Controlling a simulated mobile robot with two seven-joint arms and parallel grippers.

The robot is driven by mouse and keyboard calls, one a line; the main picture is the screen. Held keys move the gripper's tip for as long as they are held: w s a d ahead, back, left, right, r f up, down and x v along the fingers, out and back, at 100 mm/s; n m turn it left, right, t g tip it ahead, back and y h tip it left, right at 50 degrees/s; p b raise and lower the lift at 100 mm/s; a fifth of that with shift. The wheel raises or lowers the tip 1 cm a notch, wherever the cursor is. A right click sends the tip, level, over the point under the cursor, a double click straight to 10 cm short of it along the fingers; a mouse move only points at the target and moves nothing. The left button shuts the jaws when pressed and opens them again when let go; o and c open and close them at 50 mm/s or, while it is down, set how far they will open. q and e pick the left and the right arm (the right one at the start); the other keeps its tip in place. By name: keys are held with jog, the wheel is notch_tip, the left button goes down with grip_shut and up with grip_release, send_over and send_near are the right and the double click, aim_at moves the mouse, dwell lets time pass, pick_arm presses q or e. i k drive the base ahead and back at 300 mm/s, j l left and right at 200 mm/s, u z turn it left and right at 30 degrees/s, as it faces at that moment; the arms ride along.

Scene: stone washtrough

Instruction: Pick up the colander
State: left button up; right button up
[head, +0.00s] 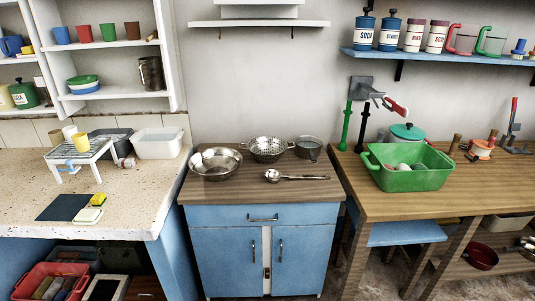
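The colander (267,149) is a silver, perforated metal bowl with small side handles. In the head view it stands upright near the back of the brown wooden top (225,190) of the blue cabinet, close to the wall. A plain metal bowl (217,163) stands just left of it, and a small grey pot or sieve (308,147) stands just right. A metal ladle or spoon (296,178) lies in front of it on the right. Neither of my grippers is in view.
A white shelf (258,23) hangs above the cabinet. The speckled counter (120,210) at left holds a white basin (158,142). The wooden table (388,208) at right holds a green basin (408,166). The front left of the cabinet top is clear.

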aim_at(266, 149)
jog(key=i+l+u, duration=0.2)
jog(key=l+u, duration=0.25)
jog(key=i+l+u, duration=0.2)
jog(key=l, duration=0.15)
